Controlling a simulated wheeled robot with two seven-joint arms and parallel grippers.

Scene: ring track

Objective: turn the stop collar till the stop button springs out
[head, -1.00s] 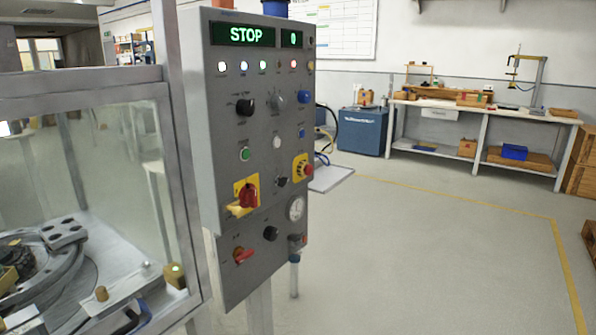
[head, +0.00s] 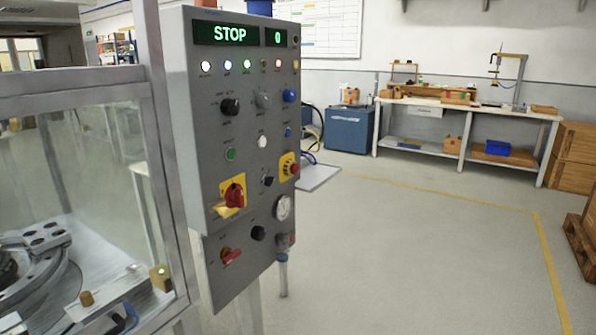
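The grey control panel (head: 205,135) stands left of the middle in the head view, turned at an angle to me. Its display (head: 229,34) reads STOP, with 0 in the small window beside it. The red stop button (head: 293,169) sits on a yellow plate at the panel's right edge. It is too small to tell its collar apart or whether it is pressed in. A red rotary switch (head: 234,195) on a yellow plate is lower left of it. Neither of my grippers is in view.
A glazed machine enclosure (head: 90,150) stands against the panel's left side. A small grey shelf (head: 318,177) juts out behind the panel's right edge. The floor to the right is clear up to the workbench (head: 470,110), blue cabinet (head: 348,132) and wooden pallet (head: 583,245).

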